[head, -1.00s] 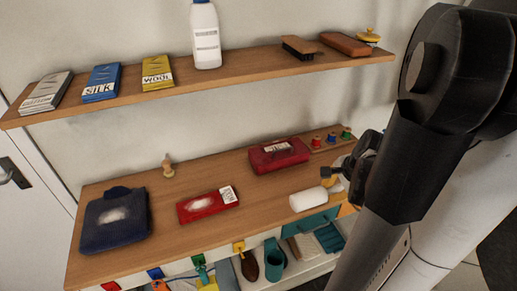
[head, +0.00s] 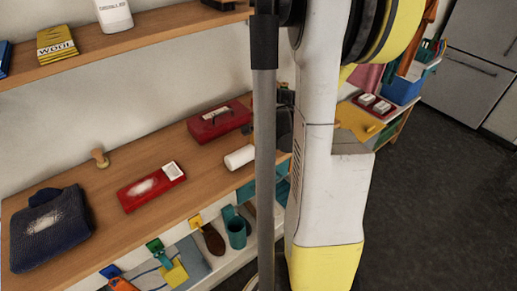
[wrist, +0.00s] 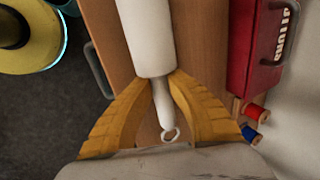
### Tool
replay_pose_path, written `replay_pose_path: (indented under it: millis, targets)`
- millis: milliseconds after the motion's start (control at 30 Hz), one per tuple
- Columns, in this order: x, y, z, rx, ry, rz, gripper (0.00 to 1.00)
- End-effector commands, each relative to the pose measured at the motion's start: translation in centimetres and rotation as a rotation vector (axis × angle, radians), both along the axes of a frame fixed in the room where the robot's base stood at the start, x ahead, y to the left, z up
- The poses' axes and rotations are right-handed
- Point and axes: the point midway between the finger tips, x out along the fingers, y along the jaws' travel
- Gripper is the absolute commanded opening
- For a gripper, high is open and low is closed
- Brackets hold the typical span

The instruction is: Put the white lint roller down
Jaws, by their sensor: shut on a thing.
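The white lint roller (head: 240,157) has a thick white cylinder and a thin handle. In the head view it is over the right part of the wooden worktop (head: 75,190), near the front edge. In the wrist view the cylinder (wrist: 148,38) points away, over wood. My gripper (wrist: 164,84) is shut on the handle, one yellow finger on each side, and the handle's ring end shows between them. In the head view a grey pole and a white column hide most of my gripper. I cannot tell whether the roller touches the worktop.
A red case (head: 219,120) lies behind the roller, with red and blue spools (wrist: 250,137) near it. A red packet (head: 151,187), a wooden knob (head: 99,157) and dark folded cloth (head: 48,232) lie further left. Bare wood separates packet and roller. A shelf (head: 120,45) hangs above.

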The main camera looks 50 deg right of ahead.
Motion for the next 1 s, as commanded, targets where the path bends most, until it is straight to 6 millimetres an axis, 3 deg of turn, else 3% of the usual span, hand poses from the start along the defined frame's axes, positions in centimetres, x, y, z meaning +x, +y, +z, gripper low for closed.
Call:
replay_pose_path:
  millis: [167,200,267,667,1000]
  targets:
    - [0.0,0.0,-0.3,0.000,0.000,0.000,0.00]
    - [0.0,0.0,-0.4,0.000,0.000,0.000,0.22]
    - [0.0,0.0,-0.3,0.000,0.000,0.000,0.37]
    - [-0.1,0.0,0.5,0.000,0.000,0.000,0.37]
    - [-2.8,0.8,7.4,0.000,-0.001,-0.001,0.37]
